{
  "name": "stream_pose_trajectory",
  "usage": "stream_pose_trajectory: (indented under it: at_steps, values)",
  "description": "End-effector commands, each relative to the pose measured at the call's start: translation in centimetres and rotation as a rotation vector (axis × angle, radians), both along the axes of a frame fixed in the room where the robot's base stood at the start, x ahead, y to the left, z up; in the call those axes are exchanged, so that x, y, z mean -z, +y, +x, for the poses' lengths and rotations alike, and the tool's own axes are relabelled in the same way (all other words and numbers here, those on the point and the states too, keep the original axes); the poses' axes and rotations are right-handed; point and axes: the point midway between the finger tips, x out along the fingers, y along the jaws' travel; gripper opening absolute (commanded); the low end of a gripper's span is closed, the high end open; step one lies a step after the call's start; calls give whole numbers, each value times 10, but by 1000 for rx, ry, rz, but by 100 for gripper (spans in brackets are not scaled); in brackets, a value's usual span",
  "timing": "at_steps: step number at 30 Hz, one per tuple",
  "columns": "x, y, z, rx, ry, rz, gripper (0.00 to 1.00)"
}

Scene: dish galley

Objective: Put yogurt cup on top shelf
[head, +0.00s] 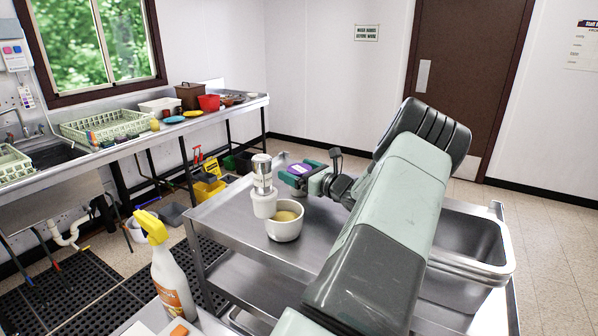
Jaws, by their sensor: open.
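A white tapered cup (264,206), which may be the yogurt cup, shows near the left edge of the steel cart's top (228,211). A white and grey cylinder (262,172) shows directly above it; I cannot tell whether they are joined. A white bowl (284,229) with something yellowish in it is just right of the cup. My gripper (292,177), dark green with a purple patch, is open behind and right of the cup, apart from it in the picture. Its fingertips are small and hard to make out. The cart has a lower shelf (245,280) under its top.
My arm covers the cart's middle. A deep steel basin (468,232) is at the cart's right. A spray bottle (172,275) stands in the left foreground. A steel counter (130,145) with a green rack (105,127) and a red container (209,103) runs along the left wall.

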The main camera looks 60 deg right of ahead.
Motion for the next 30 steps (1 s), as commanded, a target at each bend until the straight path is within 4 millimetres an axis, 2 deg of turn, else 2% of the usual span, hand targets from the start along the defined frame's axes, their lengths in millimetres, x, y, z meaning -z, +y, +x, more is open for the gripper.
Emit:
stream_pose_trajectory:
  at_steps: [5, 8, 13, 15, 21, 25, 30]
  values:
    - [-4, 0, -4, 1, 1, 0, 100]
    - [-3, 3, -19, 2, 2, 0, 100]
    - [-4, 12, -54, 3, 1, 1, 100]
    - [-25, 12, -49, -2, -1, -6, 100]
    - [-59, 12, -49, -1, 1, -4, 100]
    - [-70, 12, -49, 0, 0, -2, 100]
    - [-74, 12, -49, 0, 0, 1, 100]
